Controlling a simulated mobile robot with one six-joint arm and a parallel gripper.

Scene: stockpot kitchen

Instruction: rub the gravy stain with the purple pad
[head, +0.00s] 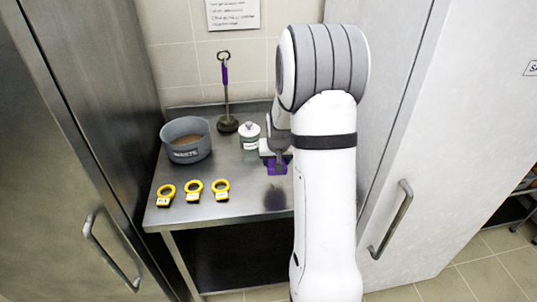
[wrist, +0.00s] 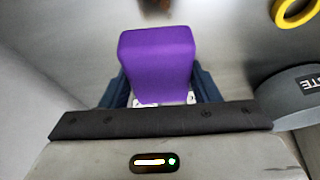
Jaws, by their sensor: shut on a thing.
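The purple pad (wrist: 158,62) is a block held between the two dark fingers of my gripper (wrist: 165,92) in the wrist view. In the head view the pad (head: 277,168) shows below my gripper (head: 276,157), over the right part of the steel table. I cannot tell whether it touches the tabletop. A small brown patch (wrist: 155,5), perhaps the gravy stain, is cut off by the top edge of the wrist view, beyond the pad. In the head view I cannot clearly make out the stain; a dark smudge below the pad may be it or a reflection.
The steel table (head: 235,204) holds a grey waste bowl (head: 187,141) with brown contents, several yellow rings (head: 194,187), a white lidded jar (head: 249,137) and an upright purple-handled tool (head: 226,95). Steel cabinet (head: 55,150) and white door (head: 440,150) flank it. The front middle is clear.

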